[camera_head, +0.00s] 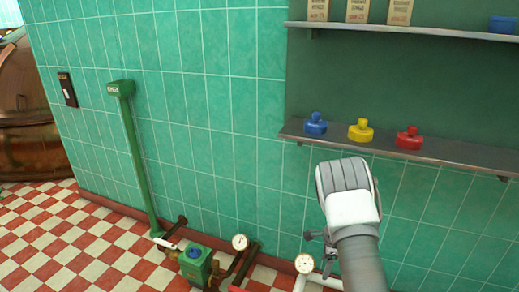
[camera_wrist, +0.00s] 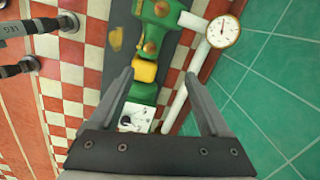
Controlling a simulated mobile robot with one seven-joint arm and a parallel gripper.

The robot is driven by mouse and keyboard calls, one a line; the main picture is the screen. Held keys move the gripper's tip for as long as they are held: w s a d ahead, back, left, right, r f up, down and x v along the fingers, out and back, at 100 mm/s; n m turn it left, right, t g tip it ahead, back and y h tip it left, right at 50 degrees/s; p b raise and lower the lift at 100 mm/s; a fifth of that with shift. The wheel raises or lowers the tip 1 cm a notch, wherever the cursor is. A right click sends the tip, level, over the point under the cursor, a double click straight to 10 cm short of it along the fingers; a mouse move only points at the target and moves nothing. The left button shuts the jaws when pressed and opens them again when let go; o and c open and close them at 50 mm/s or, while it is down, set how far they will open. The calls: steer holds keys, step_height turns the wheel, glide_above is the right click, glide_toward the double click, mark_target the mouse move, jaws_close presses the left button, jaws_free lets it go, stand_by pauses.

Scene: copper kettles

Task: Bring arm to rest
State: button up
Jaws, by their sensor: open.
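My arm (camera_head: 349,205) rises in the lower right of the head view, bent in front of the green tiled wall and just below the lower shelf. In the wrist view my gripper (camera_wrist: 159,75) is open, its two grey fingers well apart with nothing held. A green pipe fitting with a yellow part (camera_wrist: 145,71) shows beyond and between the fingers; I cannot tell the distance. The fingertips are not clear in the head view.
The lower shelf (camera_head: 450,154) holds a blue knob (camera_head: 316,124), a yellow knob (camera_head: 361,130) and a red knob (camera_head: 409,138). Pipework with a green box (camera_head: 196,264) and gauges (camera_head: 240,242) runs along the wall's foot. Checkered floor (camera_head: 60,240) is open at left.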

steer(key=s+a+r+n+t, duration=0.1)
steer(key=s+a+r+n, duration=0.15)
steer(key=r, duration=0.75)
steer(key=s+a+r+n+t+y, duration=0.15)
steer(key=s+r+n, duration=0.25)
steer(key=r, duration=0.7)
steer(key=s+a+r+n+h, duration=0.1)
steer(key=s+a+r+n, duration=0.25)
steer(key=r, duration=0.65)
steer(key=s+a+r+n+t, duration=0.1)
steer(key=s+r+n, duration=0.35)
steer(key=s, duration=0.65)
steer(key=s+a+r+n+t, duration=0.15)
steer(key=s+r+n, duration=0.3)
steer(key=s, duration=0.65)
step_height(320, 180, up, 22)
steer(key=n+p, duration=0.1)
steer(key=p, duration=2.1)
steer(key=shift+s+d+h, duration=0.25)
steer(key=shift+d+h, duration=0.2)
steer(key=shift+c, duration=0.3)
steer(key=c, duration=0.4)
steer(key=shift+d, duration=0.2)
steer(key=shift+c, duration=0.2)
